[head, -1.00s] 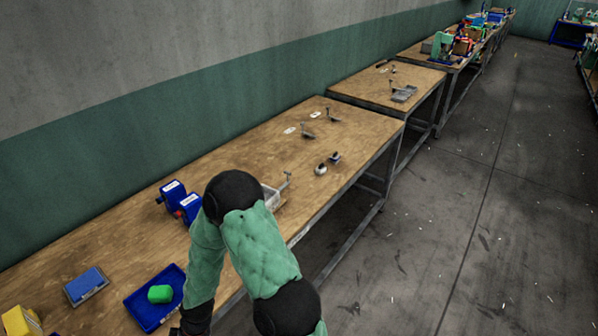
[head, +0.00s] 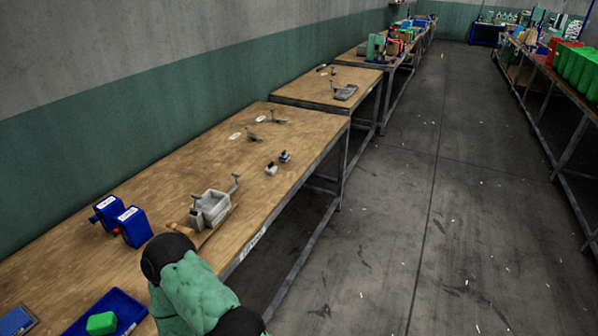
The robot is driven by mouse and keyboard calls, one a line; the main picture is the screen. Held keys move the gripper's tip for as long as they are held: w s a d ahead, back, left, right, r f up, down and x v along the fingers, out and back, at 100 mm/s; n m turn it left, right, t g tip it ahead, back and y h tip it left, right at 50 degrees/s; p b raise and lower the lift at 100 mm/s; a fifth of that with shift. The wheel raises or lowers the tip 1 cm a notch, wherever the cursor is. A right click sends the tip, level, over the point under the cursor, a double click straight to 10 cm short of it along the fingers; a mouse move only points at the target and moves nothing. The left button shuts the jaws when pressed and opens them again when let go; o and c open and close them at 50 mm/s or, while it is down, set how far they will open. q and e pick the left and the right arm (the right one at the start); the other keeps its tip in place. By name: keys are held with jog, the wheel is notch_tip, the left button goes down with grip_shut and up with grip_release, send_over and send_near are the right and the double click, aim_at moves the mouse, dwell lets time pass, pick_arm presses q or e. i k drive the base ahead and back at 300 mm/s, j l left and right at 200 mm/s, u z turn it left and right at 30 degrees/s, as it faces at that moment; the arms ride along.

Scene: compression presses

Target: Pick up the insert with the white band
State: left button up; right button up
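Two small pieces stand near the front edge of the near workbench (head: 235,145). One is a whitish piece with a dark top (head: 271,169). The other is a blue and whitish piece (head: 285,156) just behind it to the right. They are too small to tell whether either is the insert with the white band. Neither of my grippers is in view.
A grey press tray (head: 211,208) with an upright lever sits near the bench's front edge. Two blue boxes (head: 132,226) stand left of it. A blue tray (head: 125,306) holds a green block (head: 101,323). The floor (head: 400,200) on the right is open.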

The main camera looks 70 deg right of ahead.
aim_at(271, 169)
jog(key=i+z, duration=0.15)
jog(key=z, duration=1.85)
